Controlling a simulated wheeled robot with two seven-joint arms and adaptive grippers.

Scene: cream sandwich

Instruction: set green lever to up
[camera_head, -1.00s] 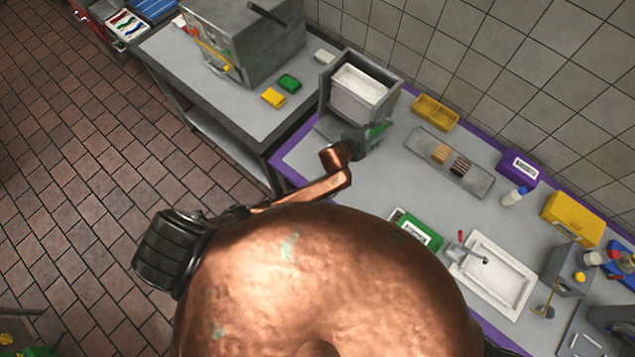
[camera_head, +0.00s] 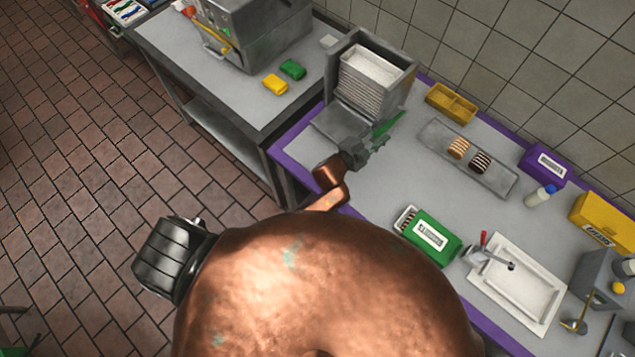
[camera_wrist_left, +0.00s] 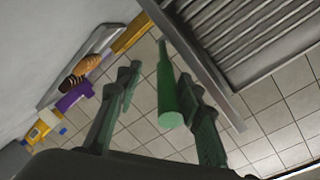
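The green lever (camera_head: 388,125) is a thin rod beside the grey dispenser with the stacked white slabs (camera_head: 370,80). My left gripper (camera_head: 368,146) is at the lever, at the dispenser's front right corner. Whether the lever is up or down is hard to tell. My right gripper is not in view.
A grey tray (camera_head: 435,135) with two striped pieces lies right of the lever, by a yellow bin (camera_head: 451,103). A green box (camera_head: 431,238) and a white sink (camera_head: 535,300) are nearer. The counter between gripper and green box is clear.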

